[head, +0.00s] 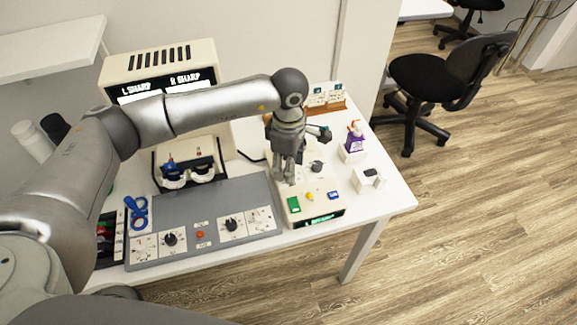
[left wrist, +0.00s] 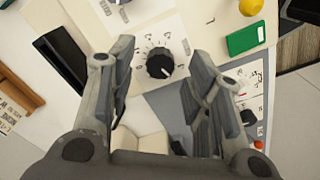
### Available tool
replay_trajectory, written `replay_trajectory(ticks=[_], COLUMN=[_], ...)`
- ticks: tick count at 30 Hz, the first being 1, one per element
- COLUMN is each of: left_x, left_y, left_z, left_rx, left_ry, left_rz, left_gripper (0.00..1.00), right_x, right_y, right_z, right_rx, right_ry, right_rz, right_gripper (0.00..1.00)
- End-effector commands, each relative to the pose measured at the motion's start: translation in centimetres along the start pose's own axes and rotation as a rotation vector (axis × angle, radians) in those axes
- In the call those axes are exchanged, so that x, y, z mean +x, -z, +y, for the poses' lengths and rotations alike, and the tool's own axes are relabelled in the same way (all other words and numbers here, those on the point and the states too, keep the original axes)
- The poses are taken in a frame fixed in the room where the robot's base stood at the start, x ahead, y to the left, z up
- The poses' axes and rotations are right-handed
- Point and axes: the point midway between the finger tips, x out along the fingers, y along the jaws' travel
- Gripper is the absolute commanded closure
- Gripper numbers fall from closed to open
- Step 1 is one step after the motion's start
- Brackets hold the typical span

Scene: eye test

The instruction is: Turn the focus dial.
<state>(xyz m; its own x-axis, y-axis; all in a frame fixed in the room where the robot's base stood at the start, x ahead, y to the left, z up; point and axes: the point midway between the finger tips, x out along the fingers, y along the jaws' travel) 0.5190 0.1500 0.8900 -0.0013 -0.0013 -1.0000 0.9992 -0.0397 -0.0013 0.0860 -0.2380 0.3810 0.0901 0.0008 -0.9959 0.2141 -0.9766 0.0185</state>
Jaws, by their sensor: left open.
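My left gripper (head: 286,176) points down over the left part of a cream control box (head: 325,209). In the left wrist view the open gripper (left wrist: 160,55) has a finger on each side of a black dial (left wrist: 160,64) with a white pointer line, set on a white plate with scale marks. The fingers look apart from the dial; their height above it is unclear. In the head view the gripper hides this dial. A second black dial (head: 317,166) sits on the same box, to the right. I cannot read which dial is labelled focus. My right gripper is not in view.
The box also has a green button (head: 294,204), a yellow button (head: 309,196) and a blue button (head: 333,195). A grey panel (head: 185,210) with more dials lies left. A purple bottle (head: 355,140) and a small white box (head: 367,178) stand right.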

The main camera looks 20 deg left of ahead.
Motion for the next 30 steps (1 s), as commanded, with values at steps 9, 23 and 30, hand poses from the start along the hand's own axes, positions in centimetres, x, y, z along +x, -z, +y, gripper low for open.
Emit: replay_trajectory(ticks=[9,23,30], left_x=[-6.8,-10.7,-10.7], left_y=[0.0,0.0,0.0], left_z=[0.1,0.0,0.0], left_rx=[0.0,-0.001,-0.001], left_ry=[-0.005,-0.001,-0.001], left_rz=[0.001,0.002,0.002], left_gripper=[0.54,0.54,0.54], right_x=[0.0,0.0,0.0], right_y=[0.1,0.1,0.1], right_z=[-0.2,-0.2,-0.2], right_rx=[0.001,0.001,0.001], right_ry=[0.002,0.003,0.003], right_rz=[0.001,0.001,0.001], right_gripper=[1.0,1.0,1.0])
